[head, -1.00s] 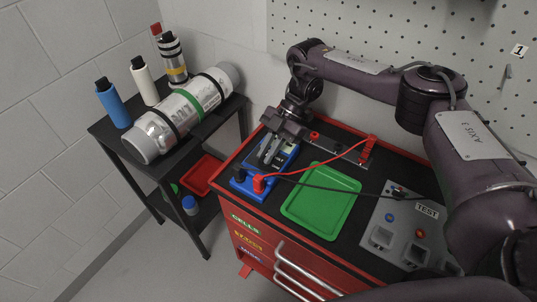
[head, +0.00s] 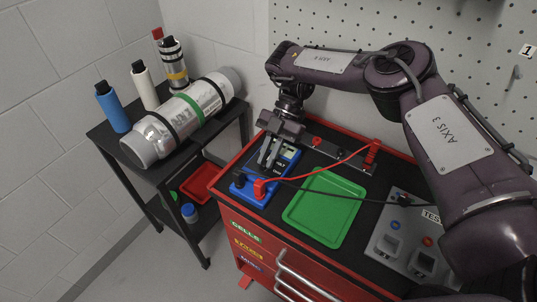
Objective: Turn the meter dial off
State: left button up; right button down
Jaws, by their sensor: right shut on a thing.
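The blue meter (head: 252,190) lies on the dark top of the red cabinet, near its left edge. Its small display (head: 289,153) and dark face show beside my gripper. My right gripper (head: 266,166) points down over the meter face, with its fingers close together at the place of the dial. The dial is hidden by the fingers, so its setting cannot be read. A red plug (head: 260,188) and a black plug (head: 239,180) sit at the meter's near end. My left gripper is not in view.
A red lead (head: 325,166) and a black lead (head: 340,194) cross the cabinet top from the meter. A green tray (head: 325,208) and a grey test box (head: 408,236) lie to the right. A black shelf (head: 190,168) with a large cylinder (head: 182,115) stands left.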

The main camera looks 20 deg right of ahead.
jog(key=shift+s+f, duration=0.1)
jog(key=c, duration=1.4)
grip_release()
jog(key=shift+c, duration=0.2)
jog(key=shift+w+d+r+b, duration=0.3)
jog(key=shift+w+d+r, duration=0.05)
jog(key=shift+r, duration=0.05)
jog(key=v, duration=0.3)
jog(key=shift+w+d+r, duration=0.15)
jog(key=shift+w+r, duration=0.05)
jog(key=shift+r, duration=0.15)
jog(key=p+v, duration=0.2)
jog(key=p, duration=0.4)
jog(key=shift+s+r+p, duration=0.1)
jog(key=shift+r+p, duration=0.2)
jog(key=shift+p, duration=0.05)
jog(key=shift+d+p, duration=0.1)
jog(key=shift+p, duration=0.35)
jog(key=shift+f, duration=0.1)
